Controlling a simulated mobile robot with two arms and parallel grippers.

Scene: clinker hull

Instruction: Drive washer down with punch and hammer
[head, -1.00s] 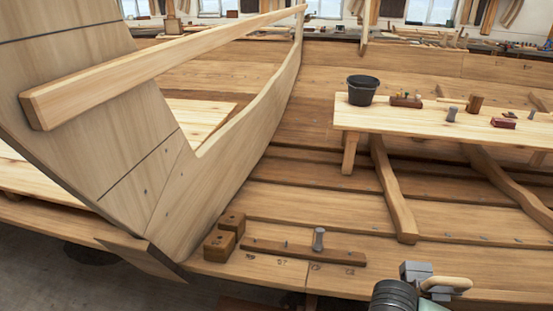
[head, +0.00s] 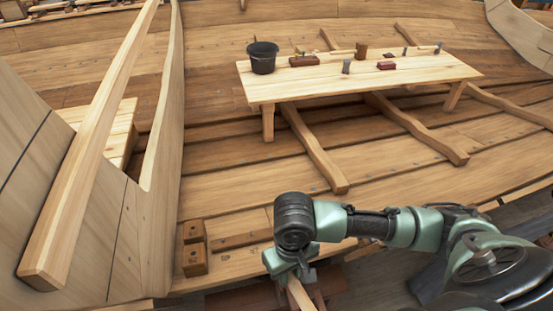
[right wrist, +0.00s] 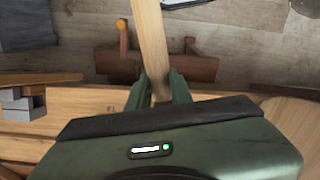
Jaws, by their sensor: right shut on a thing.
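My right gripper (head: 292,272) is low at the front edge of the planking, shut on a pale wooden bar or handle (head: 299,294). In the right wrist view my gripper (right wrist: 162,96) has this bar (right wrist: 150,45) between its fingers. The far end of the bar is cut off, so I cannot tell whether it is the hammer. A brown wooden strip (head: 238,239) lies on the planks; its right part is hidden behind my right arm. I cannot make out the washer or punch. My left gripper is not in view.
Two brown blocks (head: 194,260) stand at the strip's left end. A low bench (head: 330,83) carries a black bucket (head: 263,57), a red block (head: 386,65) and small tools. A grey metal block (right wrist: 22,104) shows in the right wrist view. Bare planks lie between bench and arm.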

